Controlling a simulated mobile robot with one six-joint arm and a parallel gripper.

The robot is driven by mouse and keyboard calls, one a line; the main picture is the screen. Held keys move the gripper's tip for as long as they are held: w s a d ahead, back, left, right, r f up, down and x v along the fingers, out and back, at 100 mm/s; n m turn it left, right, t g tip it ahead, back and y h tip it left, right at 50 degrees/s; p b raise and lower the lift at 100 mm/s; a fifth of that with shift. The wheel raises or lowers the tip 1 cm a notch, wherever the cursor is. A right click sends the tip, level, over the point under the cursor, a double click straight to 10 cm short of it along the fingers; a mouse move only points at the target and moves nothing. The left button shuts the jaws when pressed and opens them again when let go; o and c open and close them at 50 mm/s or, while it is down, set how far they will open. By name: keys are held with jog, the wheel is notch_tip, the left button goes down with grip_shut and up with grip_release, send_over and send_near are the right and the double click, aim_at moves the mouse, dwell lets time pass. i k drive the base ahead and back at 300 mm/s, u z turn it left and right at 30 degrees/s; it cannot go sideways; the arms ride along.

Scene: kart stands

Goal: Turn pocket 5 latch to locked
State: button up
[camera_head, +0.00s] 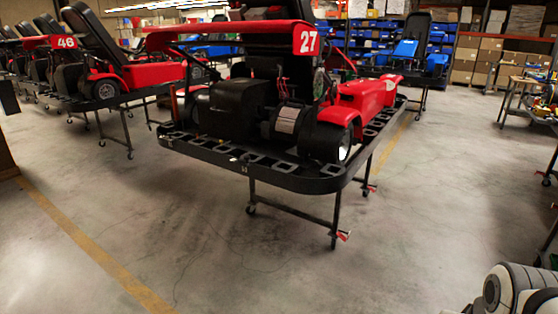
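No part that I can clearly tell as pocket 5 or its latch shows. The nearest kart (275,105) is red and black, with number 27 on its rear panel. It sits on a black frame (290,178) with several rectangular openings along its near edge. No pocket number is readable there. The frame rests on a stand with thin dark legs (336,215) and casters, and a small red lever (343,236) shows at one foot. My gripper is not in view; only a white and grey part of my arm shows at the bottom right.
A second red kart (128,70), number 46, stands on its own stand at the left. A blue kart (408,52) stands behind at the right. A workbench (530,88) and shelves with boxes are at the back right. The concrete floor (400,260) in front is clear.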

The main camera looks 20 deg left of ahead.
aim_at(246, 158)
jog(key=u, duration=1.4)
jog(key=i, duration=2.75)
jog(key=z, duration=0.05)
